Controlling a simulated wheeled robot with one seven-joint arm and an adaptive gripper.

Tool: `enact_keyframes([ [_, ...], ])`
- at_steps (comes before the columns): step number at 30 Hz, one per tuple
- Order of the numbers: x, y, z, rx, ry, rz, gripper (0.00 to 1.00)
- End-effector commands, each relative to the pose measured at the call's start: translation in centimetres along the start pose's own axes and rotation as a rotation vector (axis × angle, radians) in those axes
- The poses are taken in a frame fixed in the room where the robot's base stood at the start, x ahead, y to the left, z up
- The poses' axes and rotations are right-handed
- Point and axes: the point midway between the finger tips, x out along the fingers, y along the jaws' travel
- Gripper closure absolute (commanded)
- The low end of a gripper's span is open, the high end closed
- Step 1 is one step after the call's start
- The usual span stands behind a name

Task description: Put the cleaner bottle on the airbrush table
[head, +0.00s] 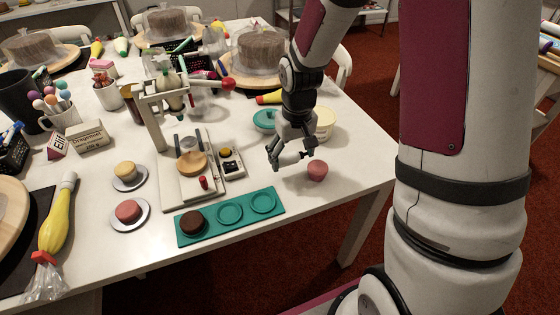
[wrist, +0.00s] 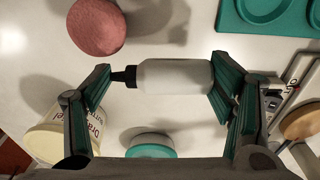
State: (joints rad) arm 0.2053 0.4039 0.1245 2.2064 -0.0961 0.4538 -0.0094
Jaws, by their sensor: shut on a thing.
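The cleaner bottle (wrist: 175,76) is white with a black nozzle and lies sideways across my jaws in the wrist view. My gripper (head: 290,158) is shut on it end to end, one finger at the nozzle and the other at the base. In the head view the bottle (head: 289,157) is small and partly covered by the fingers, over the right part of the white table. I cannot tell whether it touches the tabletop. No label marks the airbrush table. A white board (head: 172,190) with a wooden disc and upright stand is left of my gripper.
A teal tray (head: 232,217) with one brown cake lies in front. A cream tub (head: 325,124) and teal-lidded jar (head: 264,120) stand behind. Bare tabletop (head: 340,190) lies at the right front.

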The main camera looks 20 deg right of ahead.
Motion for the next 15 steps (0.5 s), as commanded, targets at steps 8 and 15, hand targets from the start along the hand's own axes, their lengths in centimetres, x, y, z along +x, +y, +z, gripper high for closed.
enact_keyframes([
  [8,0.4,-1.4,-1.8,0.001,0.000,0.000,0.56],
  [15,2.8,-2.1,-2.3,0.001,-0.005,0.000,0.56],
])
